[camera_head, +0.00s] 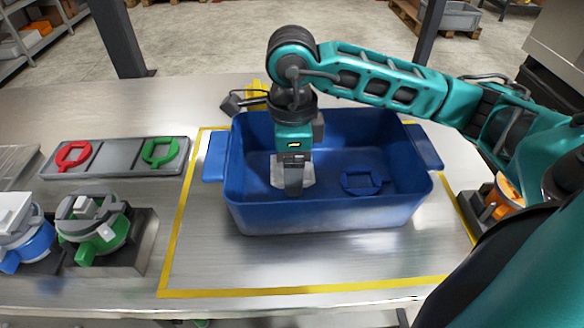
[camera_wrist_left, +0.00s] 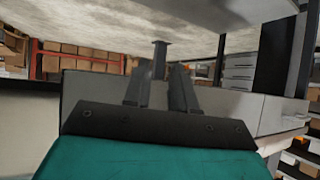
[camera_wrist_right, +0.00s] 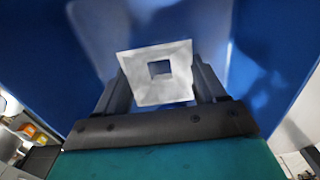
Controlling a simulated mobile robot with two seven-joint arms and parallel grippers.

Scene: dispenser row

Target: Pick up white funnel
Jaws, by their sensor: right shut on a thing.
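The white funnel (camera_head: 278,172) is in the jaws of my right gripper (camera_head: 294,175), inside the blue bin (camera_head: 320,219). In the right wrist view the funnel (camera_wrist_right: 142,62) shows as a pale square with a square hole, between the two fingers of my right gripper (camera_wrist_right: 160,80). The fingers are shut on it. In the head view the gripper partly hides it, and I cannot tell whether it touches the bin floor. My left gripper (camera_wrist_left: 162,78) shows only in its own wrist view, with its fingers apart and nothing between them.
A blue funnel (camera_head: 362,181) lies in the bin, right of my right gripper. A grey rack (camera_head: 116,158) with red (camera_head: 73,155) and green (camera_head: 160,152) funnels is at left. Dispensers stand in front of it. Yellow tape (camera_head: 300,292) borders the bin area. Bare table lies behind the rack.

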